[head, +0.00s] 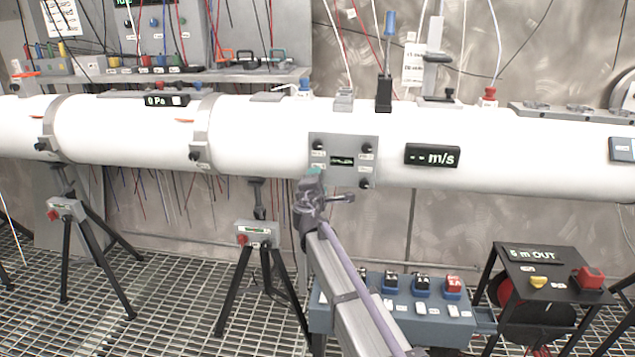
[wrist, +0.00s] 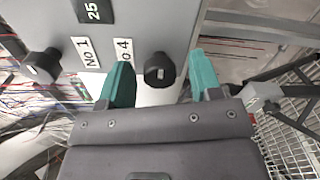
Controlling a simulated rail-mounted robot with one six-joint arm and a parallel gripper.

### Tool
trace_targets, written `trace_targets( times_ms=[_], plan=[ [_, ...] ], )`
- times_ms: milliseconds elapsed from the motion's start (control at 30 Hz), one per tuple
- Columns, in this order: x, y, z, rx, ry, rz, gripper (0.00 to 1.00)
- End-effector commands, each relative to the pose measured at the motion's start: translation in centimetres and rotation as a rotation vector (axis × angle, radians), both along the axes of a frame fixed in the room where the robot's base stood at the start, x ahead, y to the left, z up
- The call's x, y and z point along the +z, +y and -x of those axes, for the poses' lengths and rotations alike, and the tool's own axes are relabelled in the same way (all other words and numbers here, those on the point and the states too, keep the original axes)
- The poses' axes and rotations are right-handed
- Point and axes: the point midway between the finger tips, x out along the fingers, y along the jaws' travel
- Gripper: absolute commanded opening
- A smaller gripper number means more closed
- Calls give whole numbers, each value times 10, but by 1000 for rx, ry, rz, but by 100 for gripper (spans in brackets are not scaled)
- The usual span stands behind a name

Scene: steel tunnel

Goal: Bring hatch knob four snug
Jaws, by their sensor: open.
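The hatch (head: 345,147) is a grey plate on the white tube with a small dark display and black knobs near its corners. Hatch knob four (wrist: 158,69), a round black knob, sits beside the label "No 4" in the wrist view. My gripper (wrist: 162,77) is open, with one teal fingertip on each side of this knob; I cannot tell whether either touches it. In the head view my gripper (head: 314,176) is at the plate's lower left corner and hides knob four. Whether the knob is seated snug cannot be told.
Knob one (wrist: 40,66) stands left of knob four in the wrist view, by "No 1". A "m/s" display (head: 432,155) is right of the hatch. A tripod (head: 258,236) stands left of my arm. A blue-grey switch box (head: 395,311) and a reel (head: 545,285) stand lower right.

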Motion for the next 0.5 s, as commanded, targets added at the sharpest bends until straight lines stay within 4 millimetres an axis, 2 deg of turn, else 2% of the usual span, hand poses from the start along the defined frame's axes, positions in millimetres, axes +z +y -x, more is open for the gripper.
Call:
trace_targets(
  times_ms=[333,400,500],
  plan=[
    [0,4,81,1,0,0,58],
    [0,6,94,2,1,0,58],
    [0,7,101,0,0,0,58]
  ],
)
